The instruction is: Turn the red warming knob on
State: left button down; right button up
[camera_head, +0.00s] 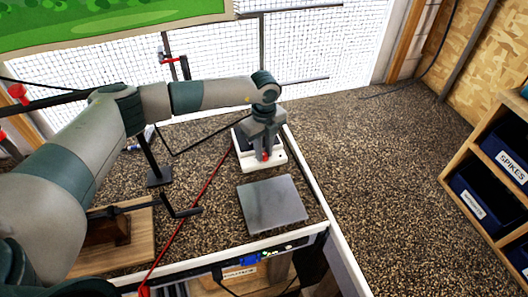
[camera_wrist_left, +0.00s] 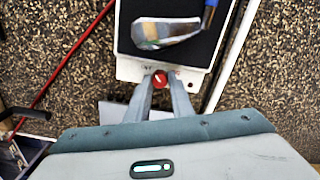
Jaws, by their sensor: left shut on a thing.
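The red warming knob (camera_wrist_left: 160,79) is on the front edge of a white warming unit (camera_wrist_left: 130,70) with a black top. In the left wrist view my left gripper (camera_wrist_left: 160,86) has its two fingers around the knob, closed on it. In the head view the left gripper (camera_head: 265,155) points down at the front of the white unit (camera_head: 277,163), with a bit of red at its fingertips. Which way the knob is turned cannot be told. My right gripper is not in view.
A shiny golf club head (camera_wrist_left: 165,32) lies on the unit's black top. A grey flat plate (camera_head: 272,204) lies in front of the unit. A red cord (camera_head: 203,190) runs to the left, near a black stand (camera_head: 158,172). Bins on a shelf (camera_head: 490,190) stand at right.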

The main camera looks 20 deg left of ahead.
aim_at(264, 154)
pick_arm(q)
jog(key=m+b, duration=0.2)
jog(key=b, duration=0.1)
jog(key=m+b, duration=0.2)
jog(key=b, duration=0.1)
jog(key=m+b, duration=0.2)
jog(key=b, duration=0.1)
jog(key=shift+f, duration=0.25)
jog(key=shift+r+m+b, duration=0.25)
jog(key=shift+m+b, duration=0.75)
jog(key=shift+b, duration=0.1)
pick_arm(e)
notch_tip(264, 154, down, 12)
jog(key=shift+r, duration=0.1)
pick_arm(q)
jog(key=c, duration=1.8)
grip_release()
jog(key=shift+c, duration=0.2)
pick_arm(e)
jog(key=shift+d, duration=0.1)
pick_arm(q)
jog(key=shift+r, duration=0.15)
